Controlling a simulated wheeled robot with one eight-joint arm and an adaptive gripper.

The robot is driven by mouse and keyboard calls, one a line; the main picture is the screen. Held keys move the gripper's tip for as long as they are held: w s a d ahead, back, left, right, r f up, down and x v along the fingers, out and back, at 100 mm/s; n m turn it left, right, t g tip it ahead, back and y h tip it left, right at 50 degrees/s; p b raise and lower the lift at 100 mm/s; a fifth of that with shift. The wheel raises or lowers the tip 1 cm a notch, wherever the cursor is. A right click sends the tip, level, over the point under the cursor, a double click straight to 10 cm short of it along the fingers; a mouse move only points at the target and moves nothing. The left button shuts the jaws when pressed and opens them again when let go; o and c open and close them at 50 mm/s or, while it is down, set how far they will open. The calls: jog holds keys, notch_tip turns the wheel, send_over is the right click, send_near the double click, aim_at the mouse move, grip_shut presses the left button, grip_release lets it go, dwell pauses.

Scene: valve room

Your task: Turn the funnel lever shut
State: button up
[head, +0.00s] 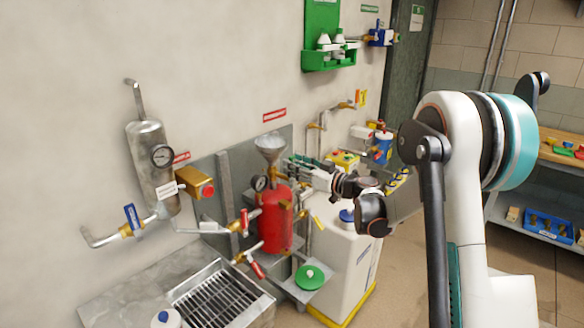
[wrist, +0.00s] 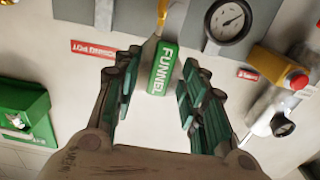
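The funnel lever (wrist: 163,70) is a green handle with white FUNNEL lettering, seen in the wrist view on a brass fitting at the top. My gripper (wrist: 160,78) is open, with its two dark green-padded fingers on either side of the lever. Gaps show between the lever and both fingers, and I cannot tell how deep it sits between them. In the head view, my gripper (head: 291,164) reaches left toward the grey funnel (head: 270,146) above the red tank (head: 276,219). The lever is not distinguishable there behind my fingers.
A pressure gauge (wrist: 230,21) is close to my right finger in the wrist view. Beside the tank are red-handled valves (head: 245,220). A white container (head: 340,255) stands below my arm. A metal drain tray (head: 215,298) is in front.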

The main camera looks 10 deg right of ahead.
jog(key=shift+x, duration=1.05)
grip_shut()
